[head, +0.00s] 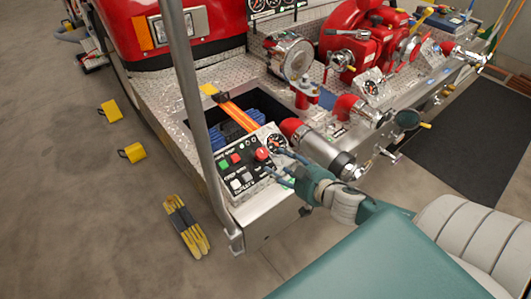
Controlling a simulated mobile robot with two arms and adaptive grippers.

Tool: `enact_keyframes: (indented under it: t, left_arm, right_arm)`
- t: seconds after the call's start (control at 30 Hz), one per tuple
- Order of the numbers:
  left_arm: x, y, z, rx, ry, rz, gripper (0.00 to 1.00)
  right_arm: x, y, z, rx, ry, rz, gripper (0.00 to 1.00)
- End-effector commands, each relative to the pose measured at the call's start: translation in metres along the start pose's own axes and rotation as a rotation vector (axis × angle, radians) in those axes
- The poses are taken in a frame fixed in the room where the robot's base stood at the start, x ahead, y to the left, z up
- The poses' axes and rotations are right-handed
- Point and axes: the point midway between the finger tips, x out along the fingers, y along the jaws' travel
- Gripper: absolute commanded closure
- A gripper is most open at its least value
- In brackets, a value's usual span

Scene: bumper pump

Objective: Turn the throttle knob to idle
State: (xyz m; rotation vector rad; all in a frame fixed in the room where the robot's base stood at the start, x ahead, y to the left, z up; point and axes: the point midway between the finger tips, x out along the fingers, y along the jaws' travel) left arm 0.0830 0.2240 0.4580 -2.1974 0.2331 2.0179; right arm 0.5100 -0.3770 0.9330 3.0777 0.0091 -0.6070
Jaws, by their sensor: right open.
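A black control panel (246,190) with labels and several coloured square buttons sits on the corner of the bumper deck. A round red knob (261,154) stands at its right side, next to a small gauge; I take it to be the throttle knob, but its label and pointer are too small to read. My right gripper (284,170) is open and empty, with its thin dark fingers pointing left over the panel's right edge, just below and right of the red knob. I cannot tell whether a fingertip touches the panel. My left gripper is not in view.
A silver pipe outlet with a red collar (292,128) lies just right of the panel. A grey upright post (188,90) stands left of it. Behind are an open bin with an orange strap (237,117) and red pump fittings (385,35). Yellow blocks (132,152) lie on the floor.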

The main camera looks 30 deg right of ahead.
Motion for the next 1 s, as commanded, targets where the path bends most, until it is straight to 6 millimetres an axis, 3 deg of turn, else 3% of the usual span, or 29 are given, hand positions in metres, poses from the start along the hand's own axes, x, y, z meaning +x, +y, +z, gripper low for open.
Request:
enact_keyframes:
  t: [0.5, 0.7, 0.97, 1.0]
  left_arm:
    - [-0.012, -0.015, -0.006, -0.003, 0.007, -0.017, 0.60]
    - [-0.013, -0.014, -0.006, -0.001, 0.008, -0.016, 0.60]
    - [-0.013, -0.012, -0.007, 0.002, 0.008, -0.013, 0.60]
    - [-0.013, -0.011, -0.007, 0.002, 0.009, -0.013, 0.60]
  right_arm:
    - [0.085, 0.001, -0.001, -0.001, 0.001, 0.003, 0.48]
    - [0.097, 0.001, 0.001, 0.000, -0.002, 0.002, 0.48]
    - [0.097, 0.001, 0.002, -0.001, -0.002, 0.001, 0.48]
    - [0.097, 0.001, 0.002, -0.001, -0.002, 0.001, 0.56]
